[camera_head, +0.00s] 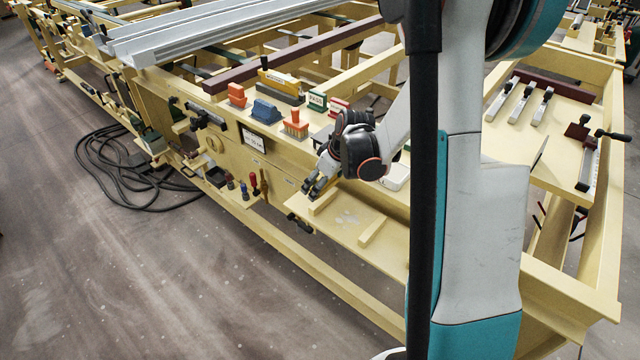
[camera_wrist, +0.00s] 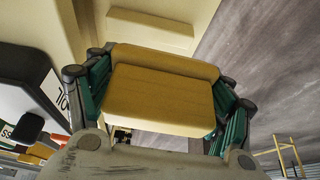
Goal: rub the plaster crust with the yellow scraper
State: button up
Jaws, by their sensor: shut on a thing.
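My gripper (camera_head: 313,188) is low over the left end of the pale yellow shelf (camera_head: 345,240). In the wrist view my gripper (camera_wrist: 160,100) is shut on a broad yellow block-like tool, the yellow scraper (camera_wrist: 158,98), with a green-sided finger at each side. The scraper's working edge is not clear, and I cannot make the scraper out in the head view. The plaster crust (camera_head: 347,218) shows as faint whitish patches on the shelf between two wooden cleats, to the right of and below my gripper. I cannot tell whether the scraper touches the shelf.
The cleats (camera_head: 372,231) stand up from the shelf. A black-handled clamp (camera_head: 299,223) is at the shelf's left edge. Orange (camera_head: 296,124), blue (camera_head: 266,111) and yellow-topped (camera_head: 281,86) tools stand on the beam behind. Screwdriver-like handles (camera_head: 254,183) hang left. Open floor lies front left.

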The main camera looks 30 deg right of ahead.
aim_at(322, 203)
jog(key=shift+f+b, duration=1.75)
jog(key=shift+f, duration=0.9)
jog(key=shift+s+f, duration=0.1)
jog(key=shift+f, duration=0.2)
jog(key=shift+c, duration=1.9)
